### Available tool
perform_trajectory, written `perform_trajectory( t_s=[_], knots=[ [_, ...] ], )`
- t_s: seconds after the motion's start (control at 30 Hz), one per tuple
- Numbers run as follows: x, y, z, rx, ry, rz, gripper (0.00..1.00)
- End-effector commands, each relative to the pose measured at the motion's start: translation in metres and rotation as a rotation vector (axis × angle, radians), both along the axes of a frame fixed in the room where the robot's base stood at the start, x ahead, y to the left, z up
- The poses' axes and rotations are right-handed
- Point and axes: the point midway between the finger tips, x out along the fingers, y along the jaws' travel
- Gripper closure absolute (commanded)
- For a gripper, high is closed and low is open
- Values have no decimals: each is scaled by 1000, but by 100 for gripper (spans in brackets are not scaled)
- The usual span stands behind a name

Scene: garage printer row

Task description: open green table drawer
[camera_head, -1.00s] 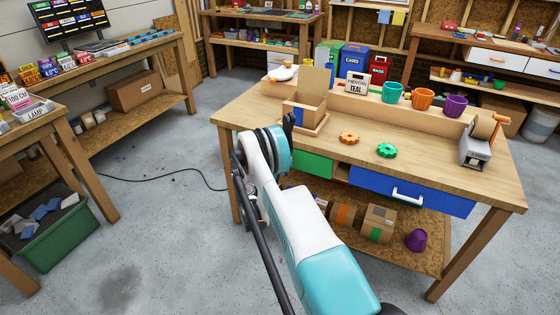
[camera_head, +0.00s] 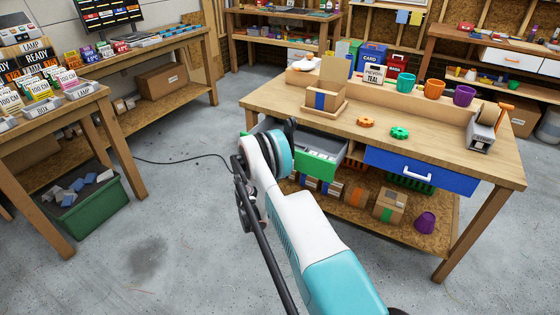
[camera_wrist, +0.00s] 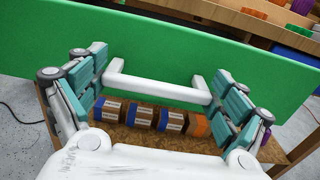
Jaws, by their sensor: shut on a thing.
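The green drawer (camera_head: 316,163) under the left part of the wooden table (camera_head: 455,137) is pulled out, and its grey inside shows in the head view. Its green front (camera_wrist: 170,40) fills the upper part of the wrist view. A white bar handle (camera_wrist: 158,88) stands out from that front. My gripper (camera_wrist: 158,84) is at the handle, with one finger at each end of it, shut on it. In the head view my own arm hides the gripper and the left part of the drawer front.
A blue drawer (camera_head: 420,170) with a white handle is to the right. Boxes and a purple cup (camera_head: 425,222) stand on the lower shelf (camera_head: 400,236). A green bin (camera_head: 85,203) is on the floor at left. Open floor lies before the table.

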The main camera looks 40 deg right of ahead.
Motion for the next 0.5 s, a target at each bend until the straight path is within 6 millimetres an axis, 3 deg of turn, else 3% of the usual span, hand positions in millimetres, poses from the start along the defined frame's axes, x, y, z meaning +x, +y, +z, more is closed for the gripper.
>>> perform_trajectory(
  t_s=[0.47,0.5],
  knots=[
    [-1,3,1,-1,1,0,52],
    [-1,3,1,-1,1,0,4]
  ],
)
